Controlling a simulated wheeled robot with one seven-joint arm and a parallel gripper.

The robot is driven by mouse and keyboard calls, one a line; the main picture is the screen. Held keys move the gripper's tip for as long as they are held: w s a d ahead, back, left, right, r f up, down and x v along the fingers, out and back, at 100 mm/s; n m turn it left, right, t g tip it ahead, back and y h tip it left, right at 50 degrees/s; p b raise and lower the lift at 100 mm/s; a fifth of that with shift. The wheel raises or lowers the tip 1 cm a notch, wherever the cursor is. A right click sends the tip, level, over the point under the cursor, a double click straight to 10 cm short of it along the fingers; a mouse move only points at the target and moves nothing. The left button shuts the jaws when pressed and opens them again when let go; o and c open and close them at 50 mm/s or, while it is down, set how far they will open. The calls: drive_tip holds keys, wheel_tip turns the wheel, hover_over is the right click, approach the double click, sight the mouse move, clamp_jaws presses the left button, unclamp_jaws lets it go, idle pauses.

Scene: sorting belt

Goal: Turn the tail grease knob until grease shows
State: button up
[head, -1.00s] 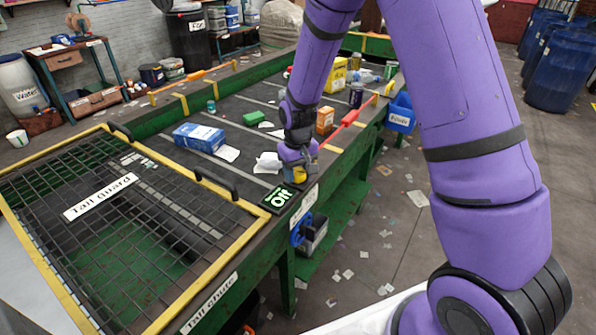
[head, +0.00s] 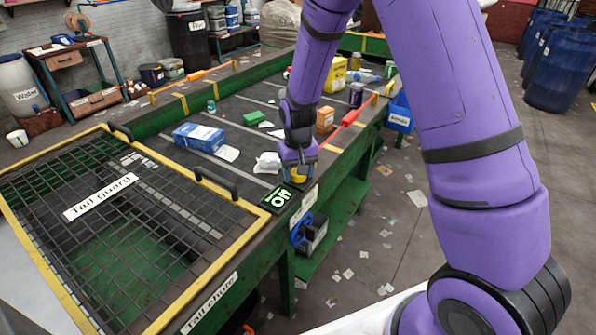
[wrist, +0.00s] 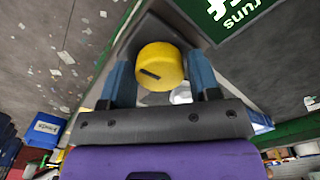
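The tail grease knob (wrist: 160,62) is a yellow round cap with a short dark mark near its edge. In the wrist view it sits between the two blue fingers of my gripper (wrist: 160,75). In the head view my gripper (head: 298,170) points down at the belt frame's near right edge, and only a bit of the yellow knob (head: 299,179) shows there. I make out no grease at the knob; its underside is hidden.
The tail guard mesh (head: 100,199) with a yellow frame is to the left. A blue box (head: 198,137), crumpled paper (head: 267,162) and an orange box (head: 324,120) lie on the belt.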

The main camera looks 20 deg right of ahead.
drive_tip(key=shift+o, duration=1.1)
wheel_tip(320, 180, up, 10)
drive_tip(key=shift+f, duration=0.15)
drive_tip(key=shift+r, duration=0.6)
drive_tip(key=s+d+r+t, duration=0.35)
drive_tip(key=s+r, duration=0.85)
drive_tip(key=r, duration=0.4)
drive_tip(key=s+d+r+t, duration=0.1)
drive_tip(key=s+r, duration=0.1)
drive_tip(key=s, duration=0.6)
drive_tip(key=s+d+r, duration=0.2)
drive_tip(key=s+r, duration=0.1)
drive_tip(key=s, duration=0.6)
drive_tip(key=shift+s+d+r+n+t, duration=0.2)
drive_tip(key=shift+r+n+t, duration=0.05)
drive_tip(key=shift+n+t, duration=0.15)
